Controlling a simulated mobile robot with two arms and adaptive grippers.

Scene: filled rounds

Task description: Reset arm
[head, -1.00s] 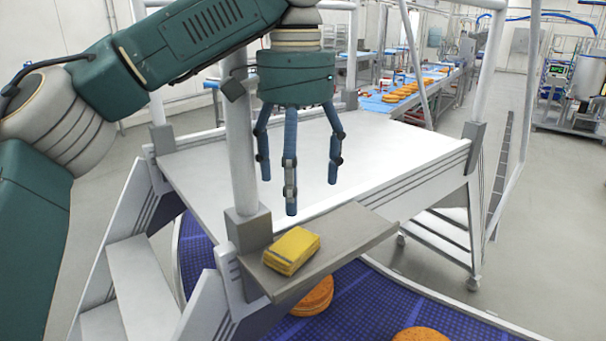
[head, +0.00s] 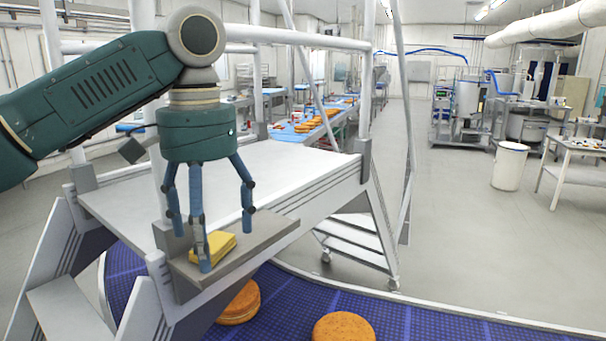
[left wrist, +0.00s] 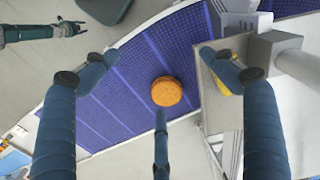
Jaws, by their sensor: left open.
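My left gripper (head: 209,240) is open and empty, its blue fingers pointing down. In the head view it hangs in front of the platform's small grey shelf, and one finger overlaps the yellow folded item (head: 222,243) lying there. In the left wrist view the spread fingers of this gripper (left wrist: 160,120) have nothing between them, and the yellow item (left wrist: 222,72) is partly hidden behind the right finger. A dark gripper, which looks like my right one (left wrist: 25,33), shows small at the top left of the left wrist view; its opening is unclear.
The white stepped platform (head: 280,172) with posts and rails stands close around my left arm. The grey shelf (head: 262,240) juts from it above a blue conveyor (head: 285,290) carrying orange round cakes (head: 343,327). Open floor (head: 460,230) lies to the right, with a white bin (head: 509,167) beyond.

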